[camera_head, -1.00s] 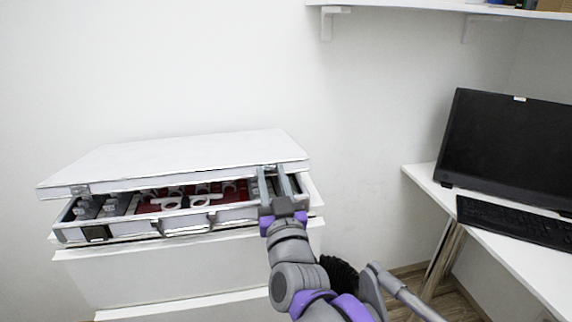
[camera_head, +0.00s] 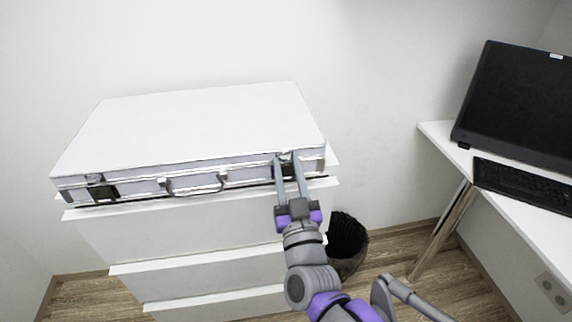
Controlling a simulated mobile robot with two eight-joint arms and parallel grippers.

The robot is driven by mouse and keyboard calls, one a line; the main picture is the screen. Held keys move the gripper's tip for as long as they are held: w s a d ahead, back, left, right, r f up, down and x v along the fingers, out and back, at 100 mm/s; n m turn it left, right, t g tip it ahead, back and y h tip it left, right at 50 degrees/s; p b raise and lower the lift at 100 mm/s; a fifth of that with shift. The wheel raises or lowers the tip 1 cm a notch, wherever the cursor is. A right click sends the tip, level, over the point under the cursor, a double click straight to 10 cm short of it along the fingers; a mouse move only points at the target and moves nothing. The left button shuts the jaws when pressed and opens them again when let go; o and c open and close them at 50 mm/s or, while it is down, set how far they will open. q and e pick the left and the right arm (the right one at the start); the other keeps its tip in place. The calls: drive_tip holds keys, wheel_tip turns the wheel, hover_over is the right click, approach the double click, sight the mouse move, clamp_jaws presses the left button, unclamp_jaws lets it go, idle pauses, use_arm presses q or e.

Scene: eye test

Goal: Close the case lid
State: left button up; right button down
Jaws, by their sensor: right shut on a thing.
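The white case (camera_head: 140,190) with silver edging lies on top of a white drawer unit. Its lid (camera_head: 200,125) is down over the base, and the inside is hidden. A handle (camera_head: 195,184) and latches are on the front, one latch (camera_head: 103,192) near the left end. My right gripper (camera_head: 286,160) is at the front right of the case, its two fingers at the lid's front edge by the right latch. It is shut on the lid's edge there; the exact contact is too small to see. My left gripper is not in view.
The white drawer unit (camera_head: 180,240) stands against the wall under the case. A black bin (camera_head: 347,238) is on the wooden floor to its right. A white desk (camera_head: 530,215) with a monitor (camera_head: 520,105) and keyboard (camera_head: 525,184) is at the right.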

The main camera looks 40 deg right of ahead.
drive_tip(key=shift+f, duration=0.2)
drive_tip(key=c, duration=0.5)
unclamp_jaws()
drive_tip(key=shift+w, duration=0.15)
drive_tip(key=p+v, duration=0.3)
drive_tip(key=v, duration=0.7)
drive_tip(key=shift+s+a, duration=0.1)
drive_tip(key=shift+s, duration=0.25)
